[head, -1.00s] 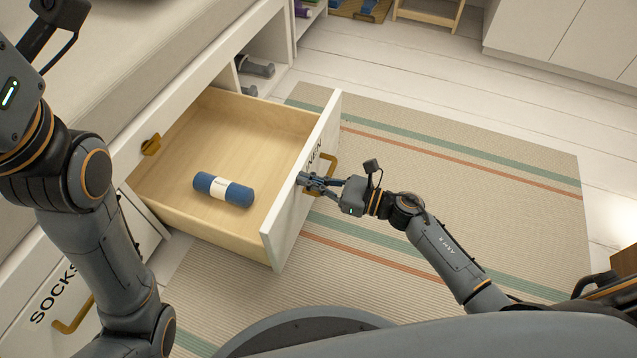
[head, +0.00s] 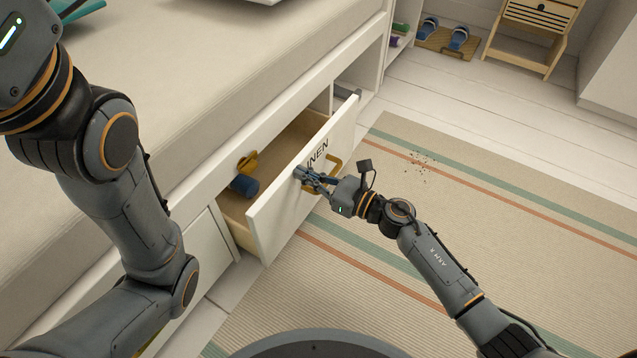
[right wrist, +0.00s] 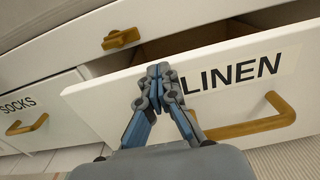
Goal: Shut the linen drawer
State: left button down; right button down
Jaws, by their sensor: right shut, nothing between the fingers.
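The linen drawer (head: 270,210) under the bed is partly open, with a white front lettered LINEN and a tan handle. A blue roll (head: 244,185) lies inside, partly hidden by the frame. My right gripper (head: 300,174) is shut and empty, its fingertips against or very near the outer face of the drawer front. In the right wrist view the shut fingers (right wrist: 160,72) are just left of the LINEN label (right wrist: 235,72) and left of the handle (right wrist: 262,122). My left arm crosses the left side of the head view; its gripper is out of frame.
The socks drawer (right wrist: 38,110) is to the left and looks closed. A tan catch (head: 247,162) is on the bed frame above the linen opening. A striped rug (head: 400,230) covers the floor, with dark crumbs (head: 421,162) on it. Blue slippers (head: 443,33) stand at the back.

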aim_at(287, 167)
jog(key=x, duration=0.4)
jog(key=shift+b, duration=0.35)
jog(key=shift+w+a, duration=0.3)
jog(key=shift+a, duration=0.1)
jog(key=shift+w+a, duration=0.1)
